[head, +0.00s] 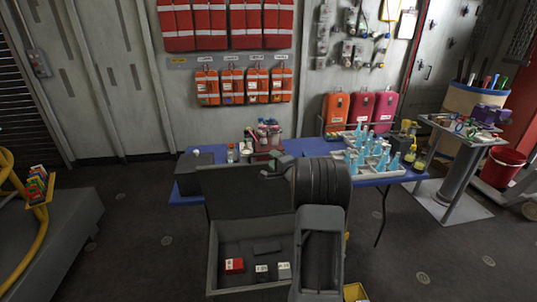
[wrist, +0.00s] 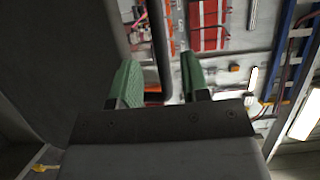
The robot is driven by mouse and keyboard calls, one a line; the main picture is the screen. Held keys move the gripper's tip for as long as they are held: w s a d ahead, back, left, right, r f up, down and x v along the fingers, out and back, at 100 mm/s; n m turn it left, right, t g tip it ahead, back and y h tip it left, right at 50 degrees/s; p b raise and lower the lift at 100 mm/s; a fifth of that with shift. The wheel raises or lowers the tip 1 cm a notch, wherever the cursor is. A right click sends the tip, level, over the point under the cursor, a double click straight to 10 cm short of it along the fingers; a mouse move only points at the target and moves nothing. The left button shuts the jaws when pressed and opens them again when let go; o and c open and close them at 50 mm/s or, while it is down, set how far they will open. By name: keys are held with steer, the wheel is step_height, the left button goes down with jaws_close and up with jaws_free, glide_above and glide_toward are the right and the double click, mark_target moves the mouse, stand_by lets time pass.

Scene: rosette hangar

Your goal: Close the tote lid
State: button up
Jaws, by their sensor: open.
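The grey tote (head: 213,262) stands low in front of me in the head view. Its dark lid (head: 235,212) is open and stands up at the tote's far side. My gripper (head: 278,167) is near the lid's top right corner; I cannot tell if it touches the lid. A dark grey panel (wrist: 50,60), perhaps the lid, fills the left of that view. My arm hides the tote's right side.
Behind the lid is a blue table (head: 313,147) with trays of blue bottles (head: 369,152). A yellow railing (head: 25,235) stands at the left. Floor between is clear.

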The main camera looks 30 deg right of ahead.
steer(key=shift+w+d, duration=0.15)
steer(key=shift+w, duration=2.2)
jaws_close()
